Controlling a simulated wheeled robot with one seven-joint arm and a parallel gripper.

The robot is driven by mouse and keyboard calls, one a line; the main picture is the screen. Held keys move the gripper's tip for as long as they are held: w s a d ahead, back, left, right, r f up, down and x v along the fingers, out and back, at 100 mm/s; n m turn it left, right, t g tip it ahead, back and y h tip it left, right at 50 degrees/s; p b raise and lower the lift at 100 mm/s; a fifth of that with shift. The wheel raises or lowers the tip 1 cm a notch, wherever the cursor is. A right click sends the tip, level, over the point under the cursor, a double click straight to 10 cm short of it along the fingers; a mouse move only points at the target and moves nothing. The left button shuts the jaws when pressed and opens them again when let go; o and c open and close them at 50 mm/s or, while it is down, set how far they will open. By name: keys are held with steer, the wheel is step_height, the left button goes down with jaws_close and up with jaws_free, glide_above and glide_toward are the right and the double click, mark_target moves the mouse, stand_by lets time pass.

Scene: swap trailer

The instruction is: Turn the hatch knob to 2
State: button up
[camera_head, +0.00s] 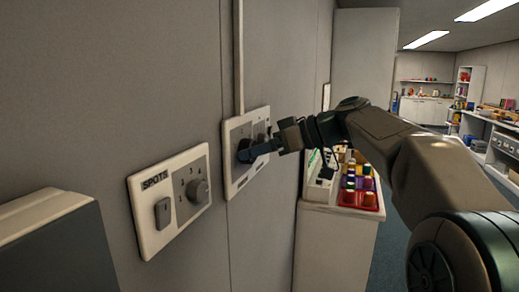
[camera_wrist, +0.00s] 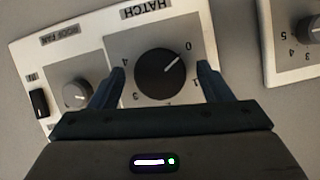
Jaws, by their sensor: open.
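The hatch knob (camera_wrist: 158,82) is round and dark on a grey plate marked HATCH (camera_wrist: 146,20) in the wrist view. Its pale pointer line aims up and right, at the 0 mark. A 1 shows below the 0; the 2 cannot be made out, as my gripper covers the lower plate. My gripper (camera_wrist: 160,80) is open, with one finger on each side of the knob; I cannot tell whether they touch it. In the head view my gripper (camera_head: 251,151) is at the hatch knob (camera_head: 243,149), partly hiding it.
The ROOF FAN knob (camera_wrist: 75,95) and a black rocker switch (camera_wrist: 39,103) share the hatch panel. The SPOTS panel (camera_head: 150,215) is nearby on the same wall. A cabinet (camera_head: 335,240) with a red tray of coloured items (camera_head: 358,199) stands beyond, under my arm.

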steer(key=shift+a, duration=0.1)
steer(key=c, duration=1)
steer(key=shift+w+f+m+g+y+p, duration=0.15)
steer(key=shift+m+g+y+p, duration=0.35)
steer(key=shift+m+y+p, duration=1.95)
steer(key=shift+f+m+g+y+p, duration=0.15)
steer(key=shift+m+g+p, duration=0.5)
steer(key=shift+m, duration=3.65)
steer(key=shift+w+f+m+g+y+p, duration=0.15)
steer(key=shift+m+g+y+p, duration=0.2)
steer(key=shift+m+y+p, duration=2.1)
steer(key=shift+s+f+m+h+b, duration=0.1)
steer(key=shift+m+h+b, duration=0.5)
steer(key=shift+m+h, duration=0.55)
